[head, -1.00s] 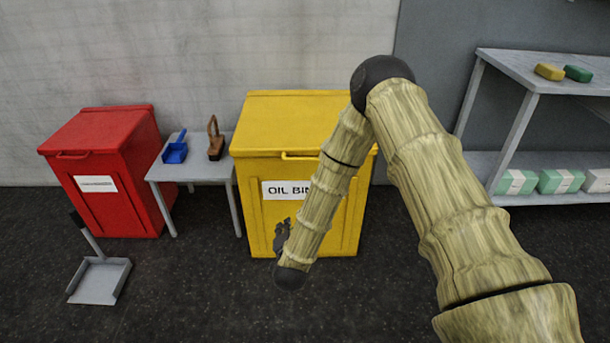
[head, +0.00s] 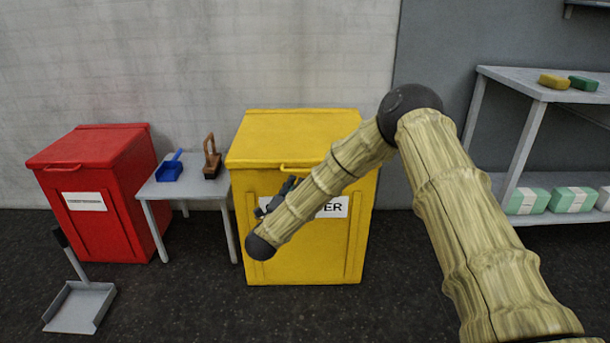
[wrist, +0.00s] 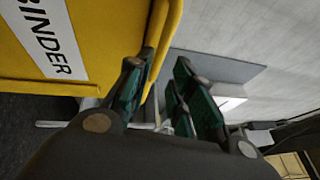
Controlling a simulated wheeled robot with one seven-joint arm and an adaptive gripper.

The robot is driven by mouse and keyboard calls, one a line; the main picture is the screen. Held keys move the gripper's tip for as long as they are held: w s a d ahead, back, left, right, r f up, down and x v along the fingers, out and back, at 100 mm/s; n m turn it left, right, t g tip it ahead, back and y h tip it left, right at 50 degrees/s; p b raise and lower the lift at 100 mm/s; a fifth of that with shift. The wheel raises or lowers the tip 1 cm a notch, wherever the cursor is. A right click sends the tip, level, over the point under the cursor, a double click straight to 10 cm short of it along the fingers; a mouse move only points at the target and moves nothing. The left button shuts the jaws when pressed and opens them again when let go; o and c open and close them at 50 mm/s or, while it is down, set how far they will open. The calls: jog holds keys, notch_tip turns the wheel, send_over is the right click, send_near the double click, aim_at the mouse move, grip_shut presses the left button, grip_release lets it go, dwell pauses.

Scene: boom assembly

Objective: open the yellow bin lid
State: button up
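The yellow bin (head: 260,240) stands against the wall with its lid (head: 290,135) closed. A thin yellow handle (head: 297,169) shows at the lid's front edge. My gripper (head: 277,193) is in front of the bin, just below and left of the handle, partly hidden by my forearm. In the wrist view my gripper (wrist: 160,85) is open with a gap between its dark green-padded fingers. The bin's front with a white label (wrist: 45,38) fills the upper left there, and its yellow edge (wrist: 160,40) lies just beyond the fingers. I cannot tell if they touch it.
A red bin (head: 105,200) stands at the left. Between the bins a small grey table (head: 185,188) holds a blue scoop (head: 170,168) and a brown brush (head: 211,160). A dustpan (head: 80,305) is on the floor. A grey shelf (head: 530,85) stands at the right.

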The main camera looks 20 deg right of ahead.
aim_at(305, 171)
jog(key=b+x, duration=0.1)
jog(key=x, duration=0.7)
jog(key=shift+w+d+b, duration=0.1)
jog(key=shift+w+b, duration=0.05)
jog(key=shift+b, duration=0.15)
grip_shut()
